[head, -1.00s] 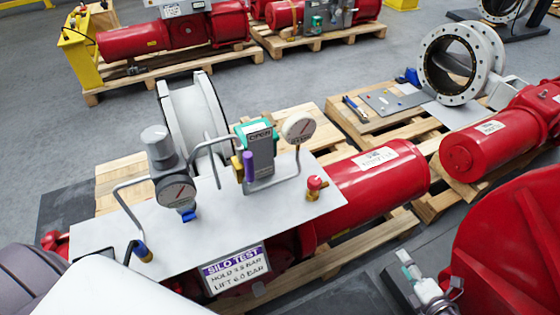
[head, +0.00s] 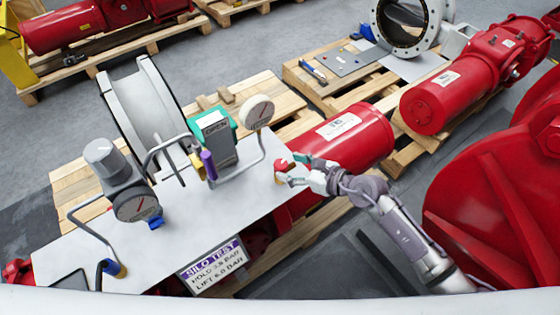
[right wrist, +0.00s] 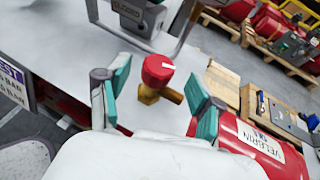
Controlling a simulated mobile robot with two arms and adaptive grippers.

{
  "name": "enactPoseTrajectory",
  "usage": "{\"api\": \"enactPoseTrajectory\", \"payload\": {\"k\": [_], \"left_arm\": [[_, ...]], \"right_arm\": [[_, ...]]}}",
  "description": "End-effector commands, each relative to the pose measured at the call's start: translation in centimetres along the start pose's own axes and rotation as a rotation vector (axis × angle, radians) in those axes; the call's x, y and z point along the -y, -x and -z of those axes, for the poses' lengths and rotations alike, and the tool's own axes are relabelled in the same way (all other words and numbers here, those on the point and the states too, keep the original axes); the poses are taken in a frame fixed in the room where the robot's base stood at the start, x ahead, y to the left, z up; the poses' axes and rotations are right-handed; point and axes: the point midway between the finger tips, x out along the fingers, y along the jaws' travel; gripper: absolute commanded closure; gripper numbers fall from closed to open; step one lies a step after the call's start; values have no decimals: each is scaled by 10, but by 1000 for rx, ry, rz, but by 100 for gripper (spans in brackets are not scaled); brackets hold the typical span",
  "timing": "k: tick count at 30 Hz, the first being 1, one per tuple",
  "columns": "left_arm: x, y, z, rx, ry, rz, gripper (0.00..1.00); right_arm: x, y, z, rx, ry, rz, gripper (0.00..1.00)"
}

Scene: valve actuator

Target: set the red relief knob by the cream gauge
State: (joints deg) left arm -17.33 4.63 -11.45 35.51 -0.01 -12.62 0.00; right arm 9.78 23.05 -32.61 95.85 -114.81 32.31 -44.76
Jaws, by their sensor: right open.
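The red relief knob (head: 281,165) sits on a brass fitting at the right end of the pale panel (head: 235,205). The cream gauge (head: 257,112) stands on a bent grey pipe behind it; its reading is too small to tell. My right gripper (head: 291,170) reaches in from the right at the knob. In the right wrist view the red knob (right wrist: 157,70) and its brass fitting (right wrist: 160,94) show between the open teal-padded fingers of the right gripper (right wrist: 161,101). Both pads look apart from the knob. My left gripper is out of view.
A dark-faced gauge (head: 137,205), a green-and-grey box (head: 215,138) and a purple-capped part (head: 209,165) rise from the panel. A red cylinder (head: 345,138) lies behind the gripper.

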Motion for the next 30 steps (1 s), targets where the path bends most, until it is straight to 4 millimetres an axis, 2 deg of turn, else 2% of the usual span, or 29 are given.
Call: {"api": "enactPoseTrajectory", "payload": {"k": [3, 7, 12, 19, 20, 30], "left_arm": [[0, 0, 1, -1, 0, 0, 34], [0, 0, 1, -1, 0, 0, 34], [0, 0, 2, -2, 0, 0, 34], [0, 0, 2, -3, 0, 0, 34], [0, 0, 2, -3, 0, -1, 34], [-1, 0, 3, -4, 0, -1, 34]], "right_arm": [[0, -21, -1, 1, -1, -1, 34], [0, -35, 0, 0, 0, 0, 34], [0, -42, 0, 0, -1, 0, 34], [0, -43, 0, 0, -1, 0, 34], [0, -42, 0, 0, -1, 0, 38], [0, -42, 0, -1, -1, 0, 94]]}}
